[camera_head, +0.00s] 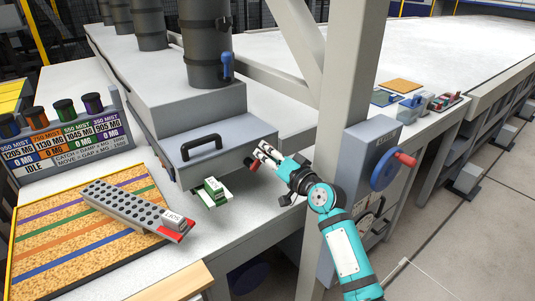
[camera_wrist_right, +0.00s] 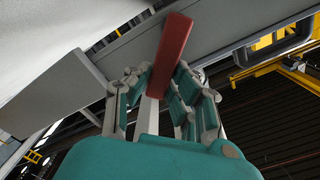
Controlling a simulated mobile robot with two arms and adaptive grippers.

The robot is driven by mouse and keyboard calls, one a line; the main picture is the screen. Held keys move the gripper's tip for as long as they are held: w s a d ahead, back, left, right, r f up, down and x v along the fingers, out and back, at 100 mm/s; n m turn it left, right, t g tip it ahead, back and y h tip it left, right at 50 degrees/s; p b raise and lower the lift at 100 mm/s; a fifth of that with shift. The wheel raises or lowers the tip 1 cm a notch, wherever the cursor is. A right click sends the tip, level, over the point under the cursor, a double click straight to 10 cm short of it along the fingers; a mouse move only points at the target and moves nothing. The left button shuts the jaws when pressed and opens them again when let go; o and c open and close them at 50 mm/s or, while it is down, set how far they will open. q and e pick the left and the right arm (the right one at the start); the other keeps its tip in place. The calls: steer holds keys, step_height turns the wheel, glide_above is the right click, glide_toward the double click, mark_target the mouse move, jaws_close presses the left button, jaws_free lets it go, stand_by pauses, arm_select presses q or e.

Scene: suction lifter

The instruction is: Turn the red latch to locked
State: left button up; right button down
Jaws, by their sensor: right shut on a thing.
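In the head view only a small dark red part of the latch (camera_head: 251,164) shows beside the fingertips. My right gripper (camera_head: 262,156) is shut on the latch, and its fingers lie on both sides of the bar in the right wrist view (camera_wrist_right: 163,90). My left gripper is not in view.
A black handle (camera_head: 201,147) is on the drawer front, with a green-and-white block (camera_head: 213,190) below it. A grey perforated plate (camera_head: 130,207) with a red end lies on the striped board. A grey post (camera_head: 345,110) with a blue wheel (camera_head: 390,170) stands beside my right arm.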

steer(key=shift+n, duration=0.3)
steer(key=shift+s+a+r+n+b, duration=0.25)
steer(key=shift+n+b, duration=0.35)
steer(key=shift+n, duration=0.3)
steer(key=shift+s+a+r+n, duration=0.2)
steer(key=shift+a+n, duration=0.1)
steer(key=shift+n, duration=0.5)
steer(key=n, duration=0.1)
steer(key=a+n, duration=0.1)
steer(key=n, duration=0.1)
steer(key=shift+s+r+b, duration=0.2)
steer(key=shift+s+b, duration=0.15)
steer(key=shift+b, duration=0.05)
steer(key=shift+s+a+n, duration=0.25)
steer(key=shift+a+n, duration=0.1)
steer(key=shift+n, duration=0.65)
steer(key=c, duration=1.2)
jaws_free()
steer(key=shift+r, duration=0.1)
steer(key=shift+o, duration=0.2)
steer(key=shift+s, duration=0.1)
